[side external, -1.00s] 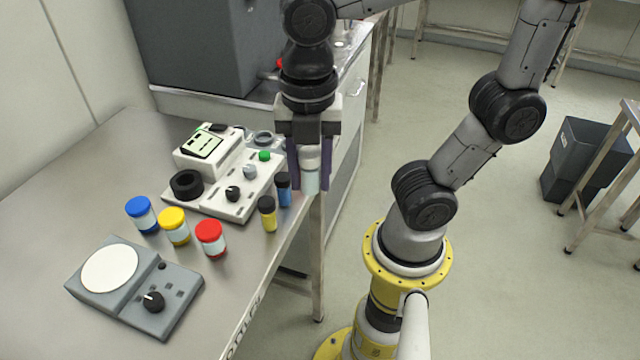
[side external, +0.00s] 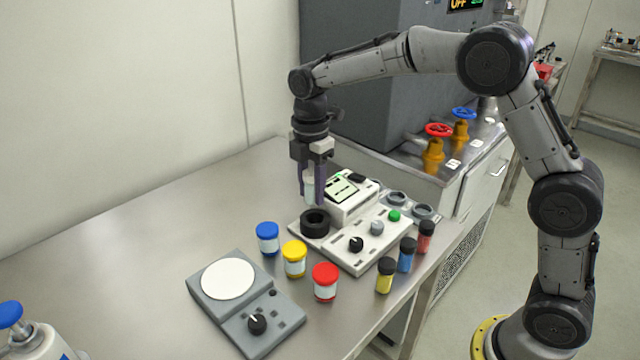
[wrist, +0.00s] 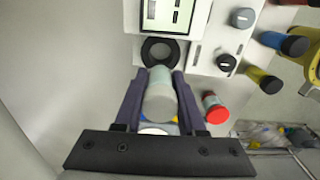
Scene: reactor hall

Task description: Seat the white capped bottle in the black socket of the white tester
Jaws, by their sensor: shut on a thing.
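The white capped bottle (side external: 309,187) is held upright between the fingers of my gripper (side external: 313,196), which is shut on it. It also shows in the wrist view (wrist: 160,94) between the purple fingers. The white tester (side external: 367,238) stands on the steel table with a screen, knobs and a green button. Its black socket (side external: 315,224) is an upright ring at the tester's left end. In the side view the bottle hangs above the socket, apart from it. In the wrist view the black socket (wrist: 160,44) shows just past the bottle's end, its opening partly in view.
Blue-, yellow- and red-lidded jars (side external: 294,259) stand in front of the tester. Small black-capped vials (side external: 386,275) stand at its right. A grey scale (side external: 245,303) with a white plate lies nearer. A grey cabinet (side external: 360,80) stands behind.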

